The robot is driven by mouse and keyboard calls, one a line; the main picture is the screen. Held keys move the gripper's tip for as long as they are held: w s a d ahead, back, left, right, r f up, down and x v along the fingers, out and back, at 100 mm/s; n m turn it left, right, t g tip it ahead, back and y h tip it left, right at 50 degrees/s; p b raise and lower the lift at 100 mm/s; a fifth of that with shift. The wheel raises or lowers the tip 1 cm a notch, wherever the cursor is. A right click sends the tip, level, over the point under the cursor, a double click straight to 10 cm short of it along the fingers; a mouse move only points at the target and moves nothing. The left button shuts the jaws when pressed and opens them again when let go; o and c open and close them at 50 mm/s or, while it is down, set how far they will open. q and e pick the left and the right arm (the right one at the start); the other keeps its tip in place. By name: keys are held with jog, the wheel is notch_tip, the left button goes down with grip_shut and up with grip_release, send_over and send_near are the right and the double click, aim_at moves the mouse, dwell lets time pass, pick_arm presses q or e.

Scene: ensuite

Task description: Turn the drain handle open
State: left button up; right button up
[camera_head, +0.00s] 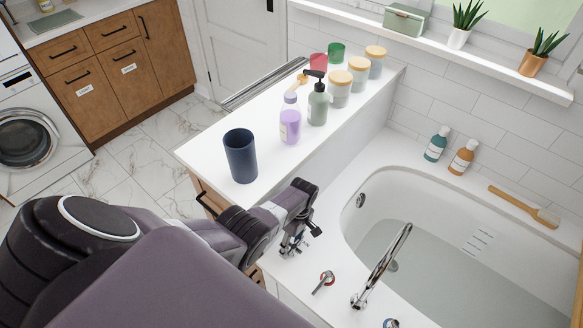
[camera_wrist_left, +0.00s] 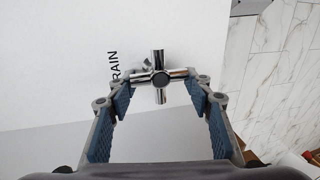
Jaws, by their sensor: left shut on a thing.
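The drain handle (camera_wrist_left: 160,78) is a chrome cross-shaped handle on a white surface. Black lettering reading "RAIN" (camera_wrist_left: 113,66) stands beside it, partly covered by a finger. My left gripper (camera_wrist_left: 161,90) has one blue-padded finger on each side of the handle and is shut on it, with the horizontal bar between the fingertips. In the head view my left gripper (camera_head: 296,242) is at the bathtub's near left corner, and the handle is mostly hidden by it. My right gripper is not in view.
The bathtub (camera_head: 480,205) holds water. A chrome faucet (camera_head: 385,262) and a small lever (camera_head: 323,282) are right of the gripper. A white ledge (camera_head: 205,150) behind carries a dark blue cup (camera_head: 241,157), a purple bottle (camera_head: 290,127), a green pump bottle (camera_head: 318,105) and several jars.

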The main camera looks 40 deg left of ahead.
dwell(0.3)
pick_arm(q)
jog(key=o, duration=1.2)
jog(key=shift+c, duration=0.2)
notch_tip(320, 180, up, 7)
jog(key=w, duration=0.1)
jog(key=shift+w+r, duration=0.2)
